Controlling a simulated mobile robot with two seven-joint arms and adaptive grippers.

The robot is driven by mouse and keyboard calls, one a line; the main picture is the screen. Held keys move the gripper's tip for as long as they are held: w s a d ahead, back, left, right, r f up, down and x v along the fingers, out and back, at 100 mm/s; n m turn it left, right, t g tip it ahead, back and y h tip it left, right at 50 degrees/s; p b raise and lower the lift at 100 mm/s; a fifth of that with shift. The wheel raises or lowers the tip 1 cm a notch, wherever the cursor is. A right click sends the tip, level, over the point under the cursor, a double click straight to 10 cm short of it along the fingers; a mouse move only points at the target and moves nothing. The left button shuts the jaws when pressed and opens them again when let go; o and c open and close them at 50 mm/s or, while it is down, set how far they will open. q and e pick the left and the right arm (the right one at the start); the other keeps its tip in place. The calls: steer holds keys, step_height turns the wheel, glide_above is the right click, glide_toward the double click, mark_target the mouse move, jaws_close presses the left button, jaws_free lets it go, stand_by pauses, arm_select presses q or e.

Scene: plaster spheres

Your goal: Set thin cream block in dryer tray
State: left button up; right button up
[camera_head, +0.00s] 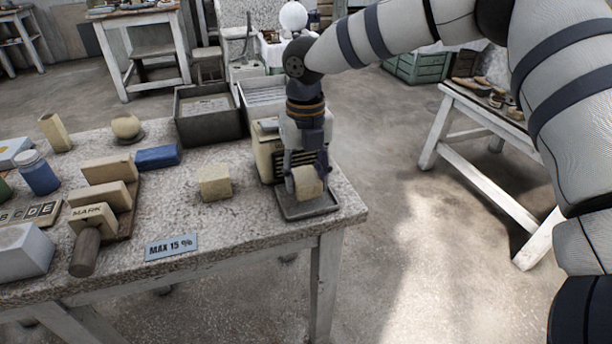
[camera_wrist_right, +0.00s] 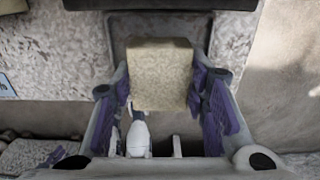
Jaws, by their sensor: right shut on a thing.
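My right gripper (camera_head: 306,184) is shut on a cream block (camera_head: 308,183), with a finger on either side of it. The block is over the dark, low-rimmed tray (camera_head: 308,210) in front of the cream dryer (camera_head: 268,150); I cannot tell whether it touches the tray floor. In the right wrist view the block (camera_wrist_right: 160,75) sits between the purple-padded fingers (camera_wrist_right: 165,100). My left gripper is not in view.
Another cream block (camera_head: 214,183) stands left of the tray. A "MAX 15 %" sign (camera_head: 171,246) lies near the front edge. A blue block (camera_head: 158,157) and a dark bin (camera_head: 208,113) are farther back. The table's right edge is close to the tray.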

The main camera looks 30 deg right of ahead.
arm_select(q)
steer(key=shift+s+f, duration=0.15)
arm_select(e)
steer(key=shift+f, duration=1.15)
steer(key=o, duration=1.4)
steer(key=shift+o, duration=0.2)
steer(key=shift+r+p, duration=0.3)
steer(key=shift+r, duration=1.75)
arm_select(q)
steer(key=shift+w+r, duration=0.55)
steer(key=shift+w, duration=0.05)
arm_select(e)
steer(key=shift+f, duration=0.1)
